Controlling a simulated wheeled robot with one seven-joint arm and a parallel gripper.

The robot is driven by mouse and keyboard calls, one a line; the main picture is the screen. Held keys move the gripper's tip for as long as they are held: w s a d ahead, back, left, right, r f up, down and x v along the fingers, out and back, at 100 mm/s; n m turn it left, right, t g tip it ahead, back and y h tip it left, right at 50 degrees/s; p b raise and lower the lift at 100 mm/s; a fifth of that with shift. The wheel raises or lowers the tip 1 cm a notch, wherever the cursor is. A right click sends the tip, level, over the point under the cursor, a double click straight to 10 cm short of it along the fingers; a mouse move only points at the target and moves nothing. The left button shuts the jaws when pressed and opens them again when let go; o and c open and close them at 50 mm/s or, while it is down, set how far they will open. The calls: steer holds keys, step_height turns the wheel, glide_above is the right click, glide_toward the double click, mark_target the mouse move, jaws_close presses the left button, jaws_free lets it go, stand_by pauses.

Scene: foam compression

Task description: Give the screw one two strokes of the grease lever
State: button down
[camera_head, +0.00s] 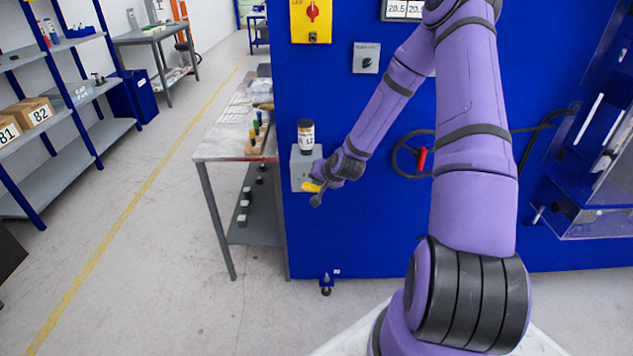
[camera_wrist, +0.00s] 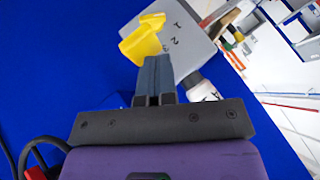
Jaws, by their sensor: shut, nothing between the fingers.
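The grey grease box (camera_head: 302,171) is fixed to the blue machine wall, with a dark-capped white bottle (camera_head: 307,137) on top. A yellow lever (camera_head: 311,186) is at the box's lower front. In the wrist view the lever (camera_wrist: 143,42) stands out in front of the box (camera_wrist: 186,28), which carries marks 1, 2 and 3. My gripper (camera_head: 316,200) is shut and empty. In the wrist view its fingertips (camera_wrist: 153,60) lie right by the lever's near edge; I cannot tell whether they touch it. The bottle (camera_wrist: 206,88) is partly hidden behind my gripper.
A workbench (camera_head: 225,149) with bottles stands left of the machine. A handwheel with a red grip (camera_head: 422,160) is on the wall to the right. A yellow panel with a red knob (camera_head: 311,20) is above.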

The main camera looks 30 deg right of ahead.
steer(key=shift+r, duration=1.75)
step_height(320, 180, up, 5)
stand_by(0.8)
